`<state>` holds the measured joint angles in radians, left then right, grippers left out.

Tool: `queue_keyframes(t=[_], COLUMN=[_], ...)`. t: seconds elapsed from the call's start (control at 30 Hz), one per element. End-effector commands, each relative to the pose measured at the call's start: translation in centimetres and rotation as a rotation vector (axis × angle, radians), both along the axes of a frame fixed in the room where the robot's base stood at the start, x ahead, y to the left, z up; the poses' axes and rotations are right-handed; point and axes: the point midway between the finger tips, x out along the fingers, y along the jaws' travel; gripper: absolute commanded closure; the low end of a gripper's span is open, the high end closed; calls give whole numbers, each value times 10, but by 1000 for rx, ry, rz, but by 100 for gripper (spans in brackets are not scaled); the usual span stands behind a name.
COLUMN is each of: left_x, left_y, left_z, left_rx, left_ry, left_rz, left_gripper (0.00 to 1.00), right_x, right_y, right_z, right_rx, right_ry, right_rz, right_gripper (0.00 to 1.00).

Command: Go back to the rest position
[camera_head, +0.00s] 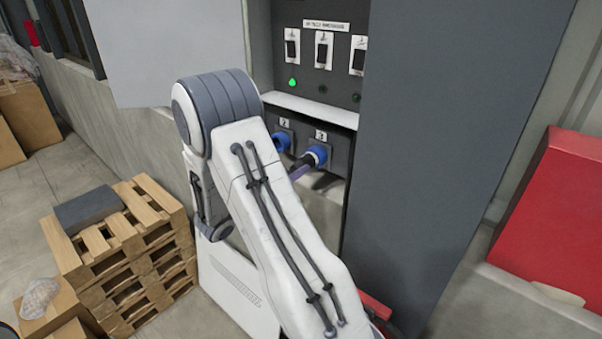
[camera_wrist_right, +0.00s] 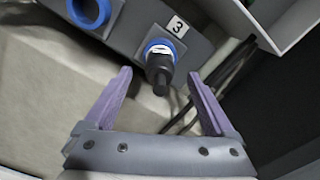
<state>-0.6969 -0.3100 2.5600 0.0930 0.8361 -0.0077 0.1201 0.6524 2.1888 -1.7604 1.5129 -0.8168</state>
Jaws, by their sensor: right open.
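My right gripper (camera_wrist_right: 157,98) is open, its two purple fingers apart with nothing between them. In the right wrist view a black plug (camera_wrist_right: 160,72) sits in the blue-ringed socket marked 3, just beyond the fingertips; I see no contact. In the head view the same blue socket 3 (camera_head: 317,155) shows beside my right arm, with a purple finger (camera_head: 299,173) just below it. Most of the right gripper is hidden behind my white arm link there. My left gripper is not in view.
A grey cabinet (camera_head: 430,130) houses the switch panel (camera_head: 318,60), with a green light lit under the first switch. An empty blue socket (camera_wrist_right: 88,12) is left of the plug. Stacked pallets (camera_head: 130,255) stand left. A red box (camera_head: 555,215) stands right.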

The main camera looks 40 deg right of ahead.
Motion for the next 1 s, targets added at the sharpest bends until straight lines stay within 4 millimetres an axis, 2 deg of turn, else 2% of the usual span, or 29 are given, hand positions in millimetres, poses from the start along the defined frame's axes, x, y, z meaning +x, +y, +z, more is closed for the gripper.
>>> queue_keyframes(t=[0.03, 0.23, 0.67, 0.77, 0.87, 1.0], left_x=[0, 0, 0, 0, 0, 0], left_y=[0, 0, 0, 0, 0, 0], left_z=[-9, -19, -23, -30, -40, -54], left_rx=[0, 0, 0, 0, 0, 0], left_ry=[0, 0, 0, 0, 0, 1], left_rz=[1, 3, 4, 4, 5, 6], left_gripper=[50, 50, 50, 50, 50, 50], right_x=[1, -2, -8, -22, -46, -85], right_y=[11, 40, 52, 67, 93, 145], right_z=[-4, -2, -1, -9, -24, -56], right_rx=[-1, -2, 22, 100, 239, 485], right_ry=[-2, -1, -24, -106, -242, -468], right_rz=[5, 3, -11, -49, -119, -257], right_gripper=[11, 11, 11, 11, 11, 11])
